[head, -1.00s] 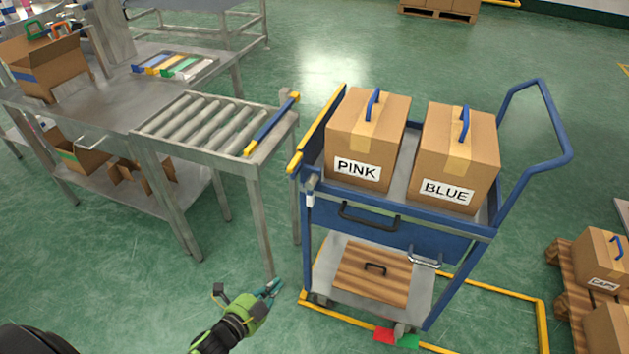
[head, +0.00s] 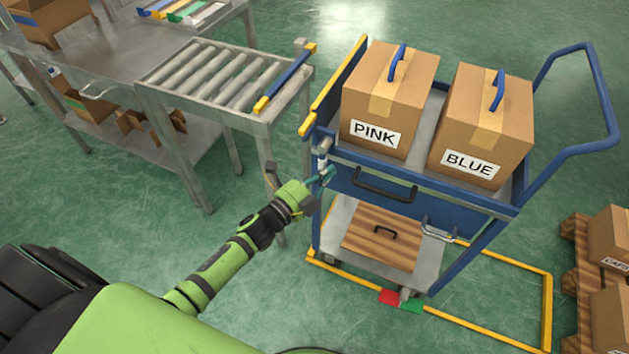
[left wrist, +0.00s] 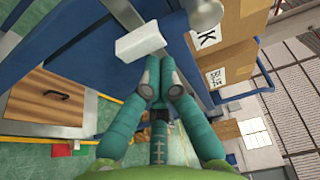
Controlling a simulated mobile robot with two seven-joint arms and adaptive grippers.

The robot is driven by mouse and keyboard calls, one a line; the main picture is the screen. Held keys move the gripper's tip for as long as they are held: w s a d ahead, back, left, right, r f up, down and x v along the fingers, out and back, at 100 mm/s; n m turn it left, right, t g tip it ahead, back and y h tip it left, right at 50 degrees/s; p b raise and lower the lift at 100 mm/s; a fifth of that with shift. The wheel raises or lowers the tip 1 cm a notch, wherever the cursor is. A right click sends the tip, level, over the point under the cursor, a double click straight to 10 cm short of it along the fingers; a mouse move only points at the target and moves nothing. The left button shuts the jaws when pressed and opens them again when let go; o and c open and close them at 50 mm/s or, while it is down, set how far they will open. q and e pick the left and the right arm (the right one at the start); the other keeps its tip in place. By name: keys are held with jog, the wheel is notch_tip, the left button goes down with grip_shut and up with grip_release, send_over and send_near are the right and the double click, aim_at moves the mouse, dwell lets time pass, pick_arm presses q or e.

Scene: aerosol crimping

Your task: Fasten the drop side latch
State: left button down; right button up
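The blue cart (head: 560,150) stands at the right, with a side panel topped by a blue and yellow rail (head: 338,88) at its left end, standing up. The latch, a grey metal piece with a white grip (head: 322,163), is at the cart's near left corner. In the left wrist view the white grip (left wrist: 140,40) lies just beyond the fingertips, apart from them as far as I can tell. My left gripper (head: 329,174) is just below the latch. In the left wrist view its teal fingertips (left wrist: 160,82) are together with nothing between them. My right gripper is not in view.
Boxes marked PINK (head: 385,100) and BLUE (head: 480,120) ride on the cart's top. A black handle (head: 384,184) is on its near face. A roller conveyor (head: 225,75) stands left of the cart. Boxes on a pallet (head: 575,250) are at the right.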

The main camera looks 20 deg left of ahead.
pick_arm(q)
jog(key=shift+w+d, duration=0.1)
jog(key=shift+w, duration=0.2)
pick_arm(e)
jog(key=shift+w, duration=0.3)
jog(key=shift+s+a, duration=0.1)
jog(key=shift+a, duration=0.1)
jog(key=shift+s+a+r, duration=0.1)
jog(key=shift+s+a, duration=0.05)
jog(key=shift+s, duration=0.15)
pick_arm(q)
jog(key=shift+m, duration=0.3)
